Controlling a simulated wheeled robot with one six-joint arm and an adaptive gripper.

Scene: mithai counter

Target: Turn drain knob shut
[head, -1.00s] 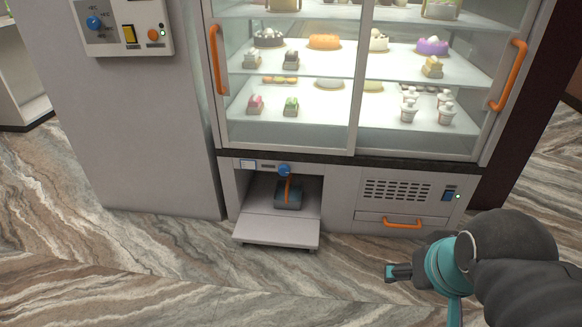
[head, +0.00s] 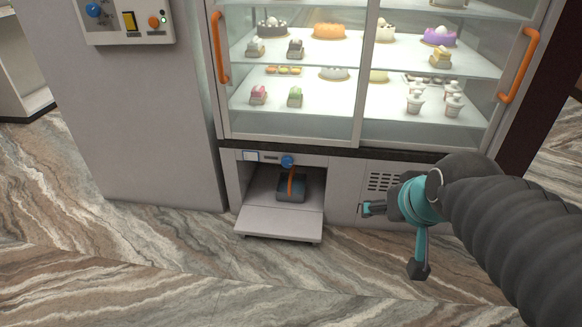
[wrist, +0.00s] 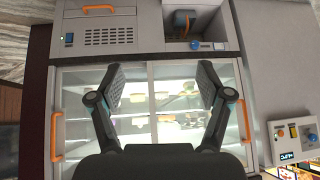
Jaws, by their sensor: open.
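The blue drain knob (head: 288,161) sits on the strip above the open lower-left bay of the display cabinet. An orange lever-like part (head: 291,182) shows below it, above a dark grey box (head: 291,190) inside the bay. In the wrist view, which is upside down, the blue knob (wrist: 195,46) is at the upper right. My gripper (head: 392,238) is to the right of the bay and lower than the knob, in front of the cabinet base. Its fingers (wrist: 160,85) are spread and empty, apart from the knob.
A flap (head: 280,222) lies folded out below the bay. Glass doors with orange handles (head: 218,48) cover shelves of sweets above. A vent grille (head: 383,181) is partly behind my arm. A control panel (head: 125,22) is at upper left. The floor in front is clear.

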